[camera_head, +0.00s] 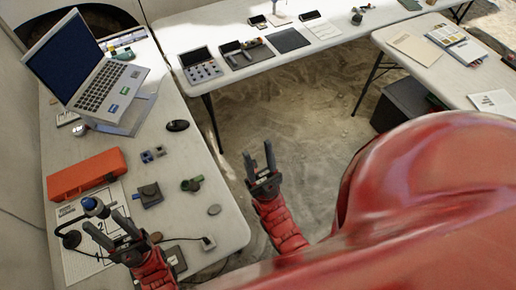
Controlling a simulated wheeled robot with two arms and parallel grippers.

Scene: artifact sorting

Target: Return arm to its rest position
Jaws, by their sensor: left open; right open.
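My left gripper (113,232) is at the lower left, above the near end of the left table. Its two dark fingers are apart and nothing shows between them. My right gripper (260,160) is right of that table's edge, over the sandy floor. Its fingers point up in the picture, apart and empty. Both forearms are red. A large red part of my own body covers the lower right and hides what lies behind it.
The left table (197,145) holds a laptop (90,80), an orange box (86,173), a printed sheet (80,262), a dark mouse (177,125) and small artifacts. The back table (215,25) and right table (440,75) hold trays and papers. Sandy floor (290,115) lies open between them.

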